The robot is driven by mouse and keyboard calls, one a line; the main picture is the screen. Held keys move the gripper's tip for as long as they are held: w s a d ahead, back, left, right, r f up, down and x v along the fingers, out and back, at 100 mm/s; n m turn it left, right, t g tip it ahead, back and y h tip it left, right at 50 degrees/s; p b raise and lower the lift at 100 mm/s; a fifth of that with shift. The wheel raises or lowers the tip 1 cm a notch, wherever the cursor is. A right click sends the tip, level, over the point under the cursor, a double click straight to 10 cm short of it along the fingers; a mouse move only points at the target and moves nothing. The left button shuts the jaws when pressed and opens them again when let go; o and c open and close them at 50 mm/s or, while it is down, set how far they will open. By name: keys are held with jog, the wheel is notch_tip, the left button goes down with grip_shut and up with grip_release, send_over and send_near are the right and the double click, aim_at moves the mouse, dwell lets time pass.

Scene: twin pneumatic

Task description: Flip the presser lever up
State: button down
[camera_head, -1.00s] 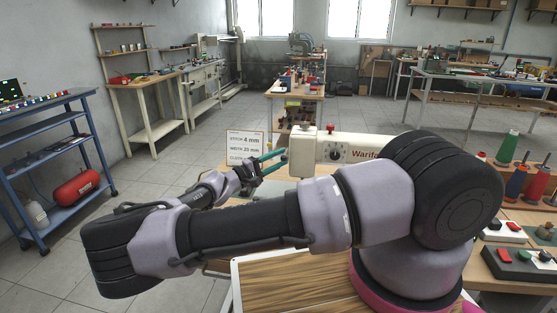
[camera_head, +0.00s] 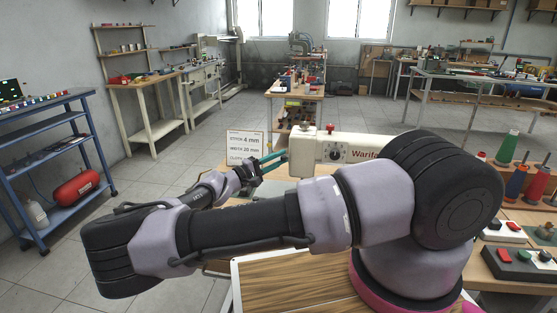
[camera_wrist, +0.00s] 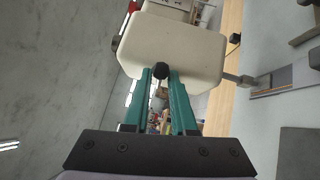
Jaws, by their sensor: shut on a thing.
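The sewing machine (camera_head: 345,147) is cream white with a dial on its front, and my arm hides its lower right part. Its cream head also shows in the wrist view (camera_wrist: 175,45). A small black knob (camera_wrist: 161,70), which looks like the end of the presser lever, sits between the tips of my gripper (camera_wrist: 162,75). The green fingers are shut on it, close against the machine head. In the head view my gripper (camera_head: 272,161) reaches the left end of the machine. The lever itself is too small to make out there.
A sign card (camera_head: 246,146) stands just behind my gripper. Thread spools (camera_head: 508,150) and a switch box (camera_head: 520,262) are at the right. A blue shelf (camera_head: 55,150) stands at the far left. The floor between is clear.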

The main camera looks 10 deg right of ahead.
dwell(0.9)
jog(key=shift+w+r+n+g+y, duration=0.1)
jog(key=shift+r+n+g+y, duration=0.3)
jog(key=shift+r+n+y, duration=0.65)
jog(key=shift+f, duration=0.1)
jog(key=c, duration=0.9)
grip_release()
jog(key=shift+c, duration=0.2)
jog(key=v, duration=1)
jog(key=shift+s+a, duration=0.25)
jog(key=shift+a, duration=0.1)
